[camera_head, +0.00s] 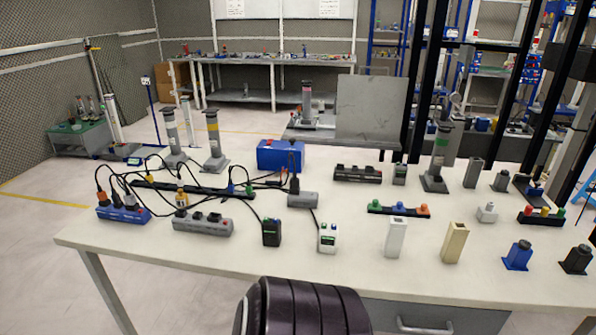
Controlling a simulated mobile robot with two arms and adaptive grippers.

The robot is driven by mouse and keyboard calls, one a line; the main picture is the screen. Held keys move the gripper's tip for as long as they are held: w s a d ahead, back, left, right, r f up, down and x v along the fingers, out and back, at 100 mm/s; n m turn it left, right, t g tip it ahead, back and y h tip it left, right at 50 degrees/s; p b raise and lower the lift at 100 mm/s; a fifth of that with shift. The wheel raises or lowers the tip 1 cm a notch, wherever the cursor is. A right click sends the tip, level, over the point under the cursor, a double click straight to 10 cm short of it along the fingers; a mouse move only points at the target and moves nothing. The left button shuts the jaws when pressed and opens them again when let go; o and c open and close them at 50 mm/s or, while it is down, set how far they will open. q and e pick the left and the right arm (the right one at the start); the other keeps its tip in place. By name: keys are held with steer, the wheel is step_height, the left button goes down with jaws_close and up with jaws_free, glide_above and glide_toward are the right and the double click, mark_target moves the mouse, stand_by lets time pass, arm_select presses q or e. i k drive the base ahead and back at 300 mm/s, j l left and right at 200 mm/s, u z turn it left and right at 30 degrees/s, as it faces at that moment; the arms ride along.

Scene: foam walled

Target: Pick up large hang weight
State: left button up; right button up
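I cannot tell for sure which thing is the large hang weight. Tall grey cylinders on flat square bases stand on the white table: one with a yellow band (213,135) and one beside it (171,133) at the back left, and one with a green band (440,150) at the back right. All are upright with nothing touching them from my side. A similar cylinder with a red band (307,100) stands on a surface behind. Neither my left nor my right gripper is in view.
The white table (345,270) holds cabled power strips (203,224) on the left, a blue box (281,155), a white block (396,237), a beige block (454,242) and a blue holder (518,255). Black uprights (424,75) rise behind the right side. The front left of the tabletop is clear.

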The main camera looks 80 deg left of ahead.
mark_target(181, 199)
steer(key=u, duration=3.55)
